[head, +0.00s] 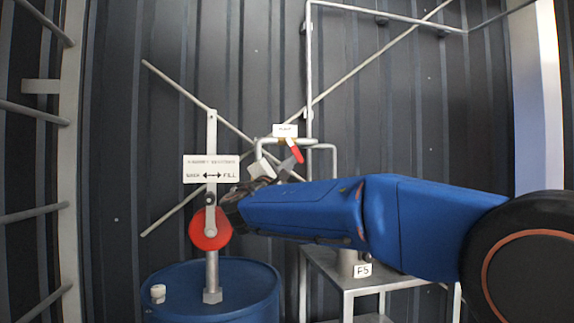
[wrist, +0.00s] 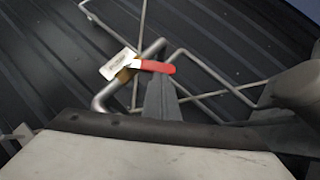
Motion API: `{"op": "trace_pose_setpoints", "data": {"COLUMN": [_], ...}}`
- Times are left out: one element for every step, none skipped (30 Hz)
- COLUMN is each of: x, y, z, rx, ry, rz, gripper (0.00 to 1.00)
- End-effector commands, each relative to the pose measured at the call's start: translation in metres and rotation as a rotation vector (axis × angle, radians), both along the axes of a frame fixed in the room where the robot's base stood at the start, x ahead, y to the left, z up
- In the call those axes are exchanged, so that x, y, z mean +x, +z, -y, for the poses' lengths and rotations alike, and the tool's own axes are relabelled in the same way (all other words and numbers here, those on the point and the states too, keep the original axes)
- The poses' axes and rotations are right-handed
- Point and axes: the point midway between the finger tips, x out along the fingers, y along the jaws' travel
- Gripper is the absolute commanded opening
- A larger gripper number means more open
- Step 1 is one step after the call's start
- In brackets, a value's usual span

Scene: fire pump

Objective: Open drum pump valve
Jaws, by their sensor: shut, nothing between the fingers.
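A valve with a red lever handle (head: 297,153) sits on a grey pipe (head: 262,147), below a small white label (head: 285,130). In the wrist view the red handle (wrist: 157,67) points right from a brass-coloured valve body (wrist: 127,73), with the white label (wrist: 117,65) to its left. My gripper (head: 291,163) is shut and empty, with its grey fingers just below the handle. In the wrist view the closed fingers (wrist: 158,80) end at the handle's lower edge. I cannot tell whether they touch it. The label's text is too small to read.
A blue drum (head: 212,290) with a hand pump, its red disc (head: 209,229) and a white sign (head: 210,169) stands at lower left. A metal stand (head: 345,275) is below my arm. Diagonal bars and pipes cross the dark ribbed wall (head: 400,110). A ladder (head: 35,160) stands far left.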

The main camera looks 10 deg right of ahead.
Motion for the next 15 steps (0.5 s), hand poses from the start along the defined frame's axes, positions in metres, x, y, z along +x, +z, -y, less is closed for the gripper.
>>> {"op": "trace_pose_setpoints", "data": {"x": [0.000,0.000,0.000,0.000,0.000,0.000,0.000,0.000,0.000,0.000,0.000,-0.001,-0.001,0.000,0.000], "y": [-0.001,-0.001,-0.001,0.000,0.000,0.000,0.001,0.001,0.001,0.002,0.002,0.003,0.003,0.004,0.004], "z": [0.004,0.005,0.007,0.009,0.010,0.012,0.013,0.015,0.017,0.019,0.021,0.024,0.026,0.028,0.030], "rx": [-0.028,-0.047,-0.075,-0.087,-0.082,-0.081,-0.081,-0.081,-0.080,-0.080,-0.080,-0.079,-0.079,-0.079,-0.078], "ry": [-0.003,-0.003,-0.003,-0.003,-0.002,-0.002,-0.002,-0.002,-0.001,-0.002,-0.002,-0.003,-0.003,-0.003,-0.002], "rz": [-0.001,-0.001,-0.001,-0.001,0.000,0.001,-0.001,-0.001,0.000,0.001,0.001,0.001,0.001,0.001,0.001], "gripper": [0.00,0.00,0.00,0.00,0.00,0.00,0.00,0.00,0.00,0.00,0.00,0.00,0.00,0.00,0.00]}}
